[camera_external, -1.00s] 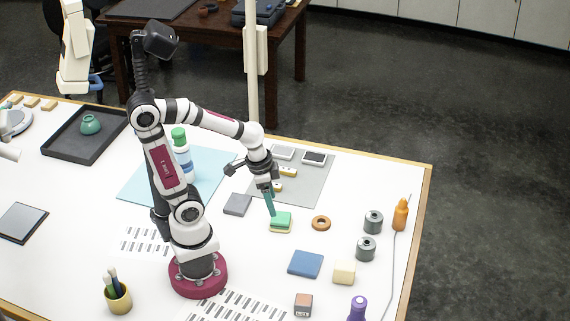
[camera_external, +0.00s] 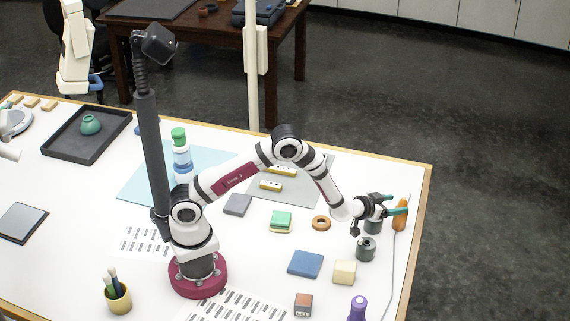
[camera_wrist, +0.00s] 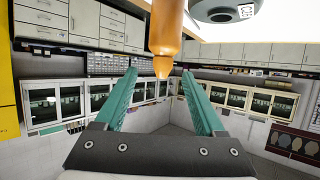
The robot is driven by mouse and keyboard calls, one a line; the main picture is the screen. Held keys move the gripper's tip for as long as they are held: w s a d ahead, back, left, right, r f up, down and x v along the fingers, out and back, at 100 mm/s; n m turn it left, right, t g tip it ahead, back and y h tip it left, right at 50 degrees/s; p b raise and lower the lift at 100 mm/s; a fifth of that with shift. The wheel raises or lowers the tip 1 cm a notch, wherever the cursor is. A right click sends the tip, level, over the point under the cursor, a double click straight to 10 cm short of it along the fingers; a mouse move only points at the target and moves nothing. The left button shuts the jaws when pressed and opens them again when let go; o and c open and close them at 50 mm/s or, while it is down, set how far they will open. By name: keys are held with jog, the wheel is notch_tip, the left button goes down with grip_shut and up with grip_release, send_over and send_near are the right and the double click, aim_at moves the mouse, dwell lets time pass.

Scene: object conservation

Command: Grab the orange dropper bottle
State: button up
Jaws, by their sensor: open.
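The orange dropper bottle (camera_external: 401,219) stands upright near the table's right edge, partly hidden by a teal finger in the external view. My gripper (camera_external: 398,210) is level with its upper part, teal fingers pointing right toward it. In the wrist view the picture is upside down. The bottle (camera_wrist: 167,30) hangs from the top, its nozzle tip between the directions of the two open fingers of my gripper (camera_wrist: 160,74). Nothing is held. I cannot tell whether a finger touches the bottle.
A thin grey cable (camera_external: 391,265) runs down from the bottle. A tan block (camera_external: 344,272) and purple bottle (camera_external: 358,308) stand nearer the front.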

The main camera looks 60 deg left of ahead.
aim_at(400, 205)
jog(key=x, duration=0.5)
jog(key=shift+w+a+f, duration=0.15)
jog(key=shift+a+f, duration=0.05)
jog(key=shift+f, duration=0.35)
grip_shut()
